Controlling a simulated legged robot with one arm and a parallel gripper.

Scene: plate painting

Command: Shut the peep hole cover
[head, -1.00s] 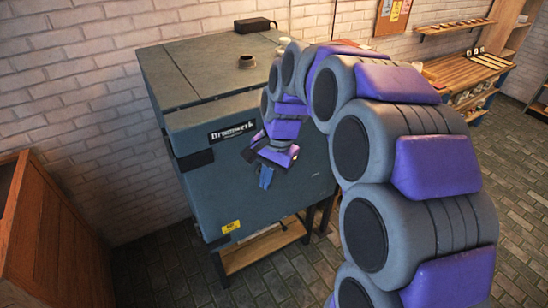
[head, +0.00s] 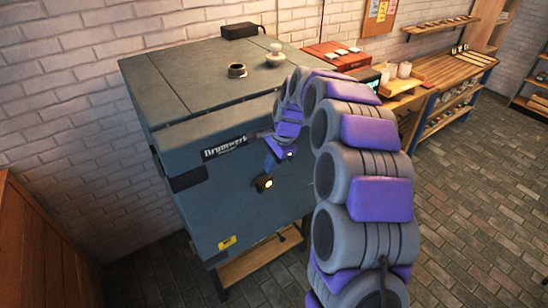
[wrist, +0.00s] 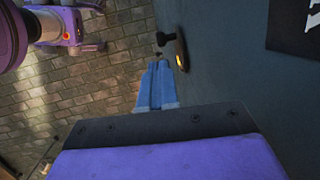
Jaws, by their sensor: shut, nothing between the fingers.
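The kiln (head: 215,205) is a grey-blue box with a nameplate on its front. A small peep hole (head: 268,184) glows orange-yellow on the front, below the nameplate. A dark piece that looks like its cover (head: 259,183) sits beside the glow. In the wrist view the glow (wrist: 180,62) shows at the lower edge of a brownish round fitting, with a dark knob (wrist: 162,39) sticking out from it. My gripper (head: 270,163) is shut and empty, just above the peep hole. Its blue fingers (wrist: 157,82) lie beside the kiln front, apart from the knob.
On the kiln top stand a dark ring (head: 237,70), a pale plug (head: 275,57) and a black box (head: 249,30). A wooden cabinet (head: 45,245) is at the left. A workbench (head: 450,75) stands at the back right. The brick floor at the right is clear.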

